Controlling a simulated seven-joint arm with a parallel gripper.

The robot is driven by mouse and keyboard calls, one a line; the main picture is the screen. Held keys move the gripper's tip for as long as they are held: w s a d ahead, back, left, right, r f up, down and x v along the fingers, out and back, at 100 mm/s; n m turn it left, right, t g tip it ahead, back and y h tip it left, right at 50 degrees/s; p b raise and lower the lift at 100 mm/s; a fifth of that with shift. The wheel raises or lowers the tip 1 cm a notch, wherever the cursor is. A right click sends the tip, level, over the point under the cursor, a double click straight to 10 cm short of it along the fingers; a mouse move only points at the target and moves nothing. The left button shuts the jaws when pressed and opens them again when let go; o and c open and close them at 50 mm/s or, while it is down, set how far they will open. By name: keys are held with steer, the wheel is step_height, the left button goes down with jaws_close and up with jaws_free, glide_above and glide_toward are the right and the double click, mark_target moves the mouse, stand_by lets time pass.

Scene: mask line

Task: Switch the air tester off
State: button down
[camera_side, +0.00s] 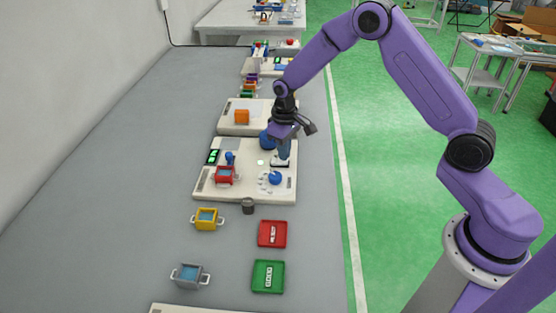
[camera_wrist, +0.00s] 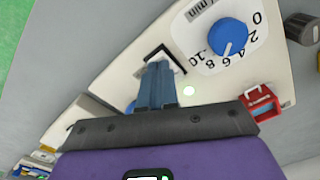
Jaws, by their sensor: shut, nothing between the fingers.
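The air tester is a cream-coloured panel (camera_side: 205,190) on the bench, also in the wrist view (camera_wrist: 130,45).
A red handled basket (camera_side: 225,175) sits on the panel beside a blue post (camera_side: 230,158). In front are a grey cylinder (camera_side: 248,206), a yellow basket (camera_side: 206,219), a grey basket (camera_side: 189,276), a red tray (camera_side: 272,234) and a green tray (camera_side: 268,277). The bench's left side is clear.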

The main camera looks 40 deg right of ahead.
steer(key=shift+f, duration=0.35)
stand_by(0.3)
steer(key=shift+r, duration=3.5)
steer(key=s+a+r+n, duration=0.2)
steer(key=s+a+r, duration=0.15)
steer(key=s, duration=0.45)
steer(key=s+a+r+n, duration=0.2)
steer(key=s+a+r, duration=0.15)
steer(key=s, duration=0.45)
steer(key=s+d+r+n, duration=0.1)
steer(key=s+d+n, duration=0.1)
steer(key=s, duration=0.8)
steer(key=s+d+r+n, duration=0.1)
steer(key=s+d+n, duration=0.2)
steer(key=s, duration=0.7)
steer(key=shift+s+d+r+n, duration=0.15)
steer(key=shift+d+r+n, duration=0.15)
steer(key=shift+d, duration=0.2)
